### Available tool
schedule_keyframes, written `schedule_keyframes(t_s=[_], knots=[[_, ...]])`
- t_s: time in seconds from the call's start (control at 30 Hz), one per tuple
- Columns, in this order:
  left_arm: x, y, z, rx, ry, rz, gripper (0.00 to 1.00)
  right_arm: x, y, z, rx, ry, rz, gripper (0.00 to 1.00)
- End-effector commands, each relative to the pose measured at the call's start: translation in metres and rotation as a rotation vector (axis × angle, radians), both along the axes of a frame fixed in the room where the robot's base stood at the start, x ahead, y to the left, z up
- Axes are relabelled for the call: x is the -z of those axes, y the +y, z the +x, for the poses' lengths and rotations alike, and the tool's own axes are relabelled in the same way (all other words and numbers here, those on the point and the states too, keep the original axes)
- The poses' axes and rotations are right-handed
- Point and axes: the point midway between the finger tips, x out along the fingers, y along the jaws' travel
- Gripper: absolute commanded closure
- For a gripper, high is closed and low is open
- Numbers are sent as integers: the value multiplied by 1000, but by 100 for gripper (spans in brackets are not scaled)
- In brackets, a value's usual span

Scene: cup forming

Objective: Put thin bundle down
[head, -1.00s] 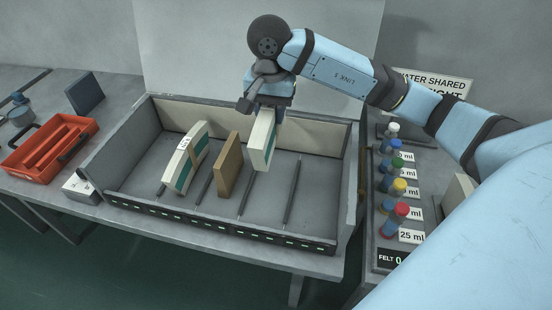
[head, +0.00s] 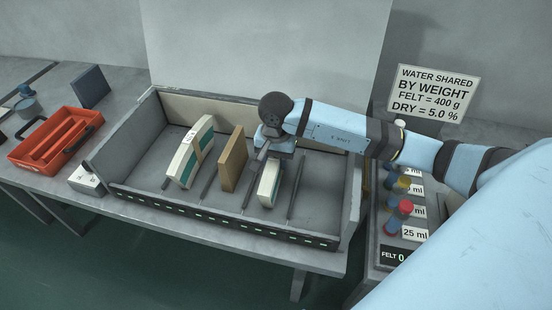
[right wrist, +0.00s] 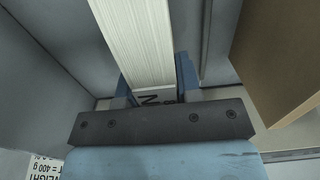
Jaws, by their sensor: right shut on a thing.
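The thin bundle (head: 268,184) is a narrow white block with a teal band, standing upright in the grey divided tray (head: 325,208). It is in the slot right of the tan board (head: 233,160). My right gripper (head: 277,158) is above it and shut on its upper end. In the right wrist view the bundle's layered white edge (right wrist: 138,40) runs between the two blue fingers (right wrist: 158,90). Whether its lower edge touches the tray floor cannot be told. My left gripper is not in view.
Thin divider rods cross the tray floor. An orange caddy (head: 55,140) is at the left; coloured-cap bottles (head: 400,208) stand at the right. The rightmost slot is empty.

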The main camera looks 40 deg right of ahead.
Motion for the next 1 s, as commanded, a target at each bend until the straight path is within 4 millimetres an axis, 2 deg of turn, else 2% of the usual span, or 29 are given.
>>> schedule_keyframes(t_s=[0.37,0.4,0.5,0.8,0.9,1.0], knots=[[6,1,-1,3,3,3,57,5,-1,1,1,-3,-1,100],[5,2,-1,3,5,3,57,5,-1,1,1,-2,-1,64],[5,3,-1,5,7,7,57,4,0,1,1,-1,0,43],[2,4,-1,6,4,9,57,2,0,0,1,-1,0,43],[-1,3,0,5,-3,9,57,-4,-1,1,0,-3,-1,43],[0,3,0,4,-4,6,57,-21,-1,2,1,-6,-3,43]])
